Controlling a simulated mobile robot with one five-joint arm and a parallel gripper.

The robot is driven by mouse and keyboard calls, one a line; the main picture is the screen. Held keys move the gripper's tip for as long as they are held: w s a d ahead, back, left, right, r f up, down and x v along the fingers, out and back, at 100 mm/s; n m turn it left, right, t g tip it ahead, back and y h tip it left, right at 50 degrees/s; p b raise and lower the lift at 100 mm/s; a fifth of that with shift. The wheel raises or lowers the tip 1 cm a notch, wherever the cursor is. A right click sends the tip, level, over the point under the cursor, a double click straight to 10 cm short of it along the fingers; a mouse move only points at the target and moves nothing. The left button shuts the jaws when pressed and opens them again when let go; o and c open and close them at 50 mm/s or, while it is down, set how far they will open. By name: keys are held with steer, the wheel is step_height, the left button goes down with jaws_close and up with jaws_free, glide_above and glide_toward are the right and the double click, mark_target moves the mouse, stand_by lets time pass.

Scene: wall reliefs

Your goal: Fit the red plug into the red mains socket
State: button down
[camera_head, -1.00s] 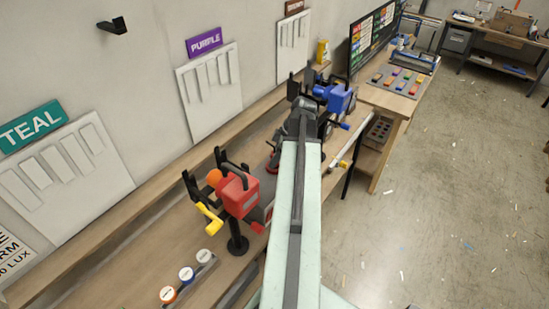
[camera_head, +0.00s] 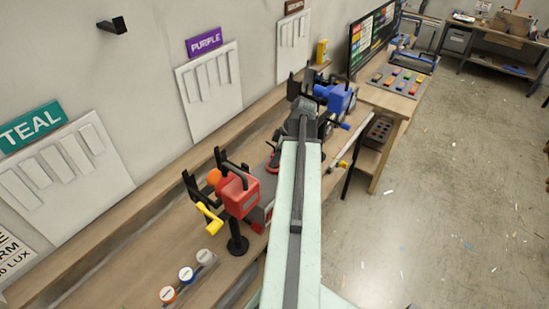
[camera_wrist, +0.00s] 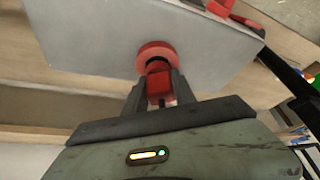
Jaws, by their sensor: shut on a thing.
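The red plug (camera_wrist: 160,82) is a small red block between the fingertips of my gripper (camera_wrist: 159,90) in the wrist view. My gripper is shut on it. Right beyond it, the red mains socket (camera_wrist: 155,50) shows as a round red ring with a dark recess on a pale grey face (camera_wrist: 95,45). The plug lines up closely with the lower part of the ring and overlaps it. I cannot tell whether its front is inside the recess. In the head view my arm hides the plug and the gripper's fingertips.
A red device with a yellow crank (camera_head: 237,193) stands on the wooden bench left of my arm. A blue device (camera_head: 340,98) stands farther back. Several round-topped pots (camera_head: 186,274) sit on the near bench. The floor on the right (camera_head: 450,210) is open.

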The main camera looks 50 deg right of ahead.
steer(key=shift+f, duration=0.15)
steer(key=shift+f+b, duration=0.35)
steer(key=shift+b, duration=0.15)
steer(key=shift+r, duration=0.2)
steer(key=shift+r+p, duration=0.3)
steer(key=shift+p, duration=0.2)
steer(key=shift+f, duration=0.2)
stand_by(1.1)
steer(key=shift+f+b, duration=0.3)
steer(key=shift+b, duration=0.2)
steer(key=shift+r+p, duration=0.55)
